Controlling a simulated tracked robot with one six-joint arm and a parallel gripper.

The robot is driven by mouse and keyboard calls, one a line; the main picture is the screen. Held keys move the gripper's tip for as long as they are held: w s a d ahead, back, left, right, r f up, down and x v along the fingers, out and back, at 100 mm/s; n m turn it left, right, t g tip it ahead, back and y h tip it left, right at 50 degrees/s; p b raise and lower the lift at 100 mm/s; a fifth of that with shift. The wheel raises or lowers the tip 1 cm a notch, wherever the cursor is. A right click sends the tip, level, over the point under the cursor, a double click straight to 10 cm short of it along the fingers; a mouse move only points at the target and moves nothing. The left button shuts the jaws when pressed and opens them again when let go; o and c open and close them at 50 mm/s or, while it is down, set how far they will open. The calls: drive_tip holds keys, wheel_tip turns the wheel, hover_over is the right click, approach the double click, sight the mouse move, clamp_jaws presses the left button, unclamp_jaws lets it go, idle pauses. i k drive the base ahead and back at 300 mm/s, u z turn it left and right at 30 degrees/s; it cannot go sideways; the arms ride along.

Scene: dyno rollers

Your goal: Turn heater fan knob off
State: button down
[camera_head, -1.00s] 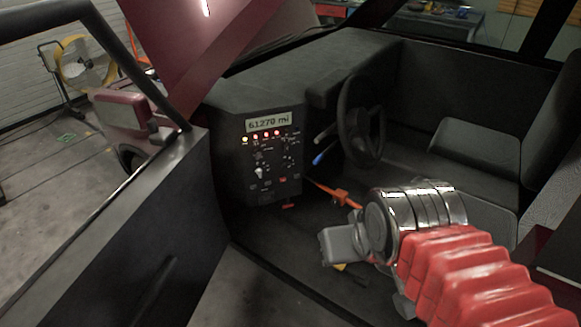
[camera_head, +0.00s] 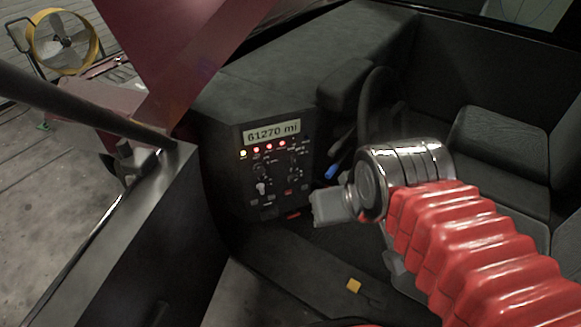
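The dark control panel (camera_head: 243,172) stands left of centre in the head view, with a "61270 mi" display and a row of lit red and yellowish lamps. Below the lamps are small dials, including a left dial (camera_head: 259,171) and a right dial (camera_head: 294,158), and a pale knob or lever (camera_head: 261,188). The labels are too small to read, so I cannot tell which is the heater fan knob or its setting. My gripper (camera_head: 330,207) shows as a grey block at the end of my red-sleeved arm, near the panel's lower right. Its fingers are not clear.
A steering wheel (camera_head: 376,110) and blue-tipped stalk (camera_head: 332,171) are right of the panel. The open door (camera_head: 150,235) stands at left. A seat (camera_head: 496,150) is at right; a yellow fan (camera_head: 64,42) stands outside.

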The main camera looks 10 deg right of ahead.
sight(292, 179)
drive_tip(key=u, duration=0.05)
drive_tip(key=i, duration=0.1)
drive_tip(key=u, duration=0.05)
drive_tip(key=k, duration=1.05)
drive_tip(key=u, duration=0.7)
drive_tip(key=i, duration=1)
drive_tip(key=u, duration=0.05)
